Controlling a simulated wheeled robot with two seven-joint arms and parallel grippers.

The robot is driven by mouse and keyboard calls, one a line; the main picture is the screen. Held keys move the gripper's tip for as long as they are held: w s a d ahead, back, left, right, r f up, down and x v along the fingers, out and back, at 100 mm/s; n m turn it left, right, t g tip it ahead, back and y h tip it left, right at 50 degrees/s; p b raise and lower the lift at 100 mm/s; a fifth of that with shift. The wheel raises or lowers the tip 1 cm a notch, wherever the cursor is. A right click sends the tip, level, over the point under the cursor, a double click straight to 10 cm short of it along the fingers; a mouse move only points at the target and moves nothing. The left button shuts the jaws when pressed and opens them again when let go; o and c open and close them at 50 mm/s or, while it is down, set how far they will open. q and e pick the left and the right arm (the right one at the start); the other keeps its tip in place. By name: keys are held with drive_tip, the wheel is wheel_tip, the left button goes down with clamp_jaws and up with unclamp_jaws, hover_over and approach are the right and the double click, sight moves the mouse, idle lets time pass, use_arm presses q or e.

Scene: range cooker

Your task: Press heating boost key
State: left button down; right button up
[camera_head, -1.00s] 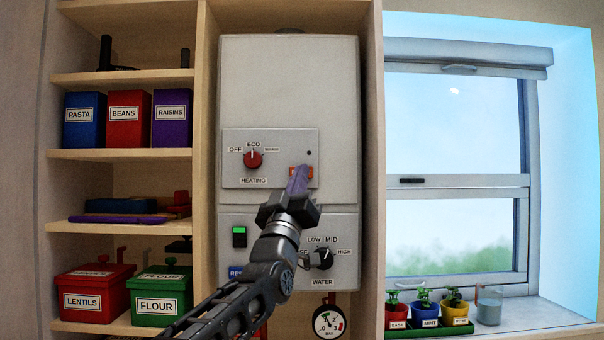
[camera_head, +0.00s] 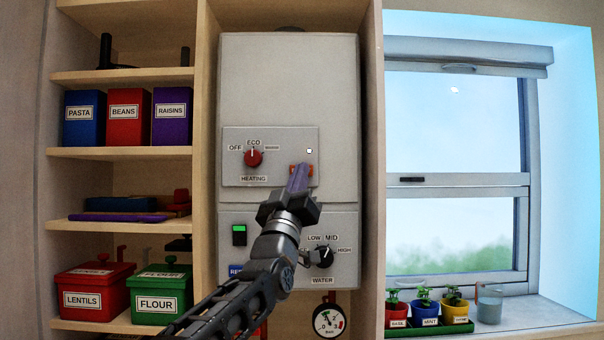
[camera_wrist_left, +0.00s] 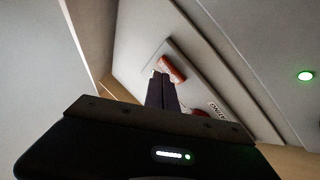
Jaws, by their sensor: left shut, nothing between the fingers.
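The orange-red key (camera_head: 308,170) sits on the heating panel (camera_head: 235,137) of the white boiler, right of the red heating knob (camera_head: 253,158). A small lamp (camera_head: 309,151) above the key is lit white. My left gripper (camera_head: 300,168) is shut and empty, with its purple fingertips at the key, covering part of it. In the left wrist view the key (camera_wrist_left: 173,69) shows just beyond the fingertips (camera_wrist_left: 160,76). I cannot tell for sure whether they touch. The heating knob's pointer is up towards ECO. My right gripper is not in view.
Below are a green-lit switch (camera_head: 239,235), the black water knob (camera_head: 324,256) and a pressure gauge (camera_head: 328,320). Shelves with boxes, such as the pasta box (camera_head: 84,128), stand left. A window with potted herbs (camera_head: 424,305) is at right. Wooden side walls flank the boiler.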

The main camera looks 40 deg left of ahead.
use_arm(q)
drive_tip(key=shift+s+d, duration=0.3)
drive_tip(key=shift+s+b, duration=0.1)
drive_tip(key=shift+b, duration=0.3)
drive_tip(key=shift+s+d+b, duration=0.9)
drive_tip(key=shift+s+b, duration=0.05)
drive_tip(key=shift+s, duration=0.2)
drive_tip(key=shift+s+d+b, duration=0.9)
drive_tip(key=shift+s, duration=0.25)
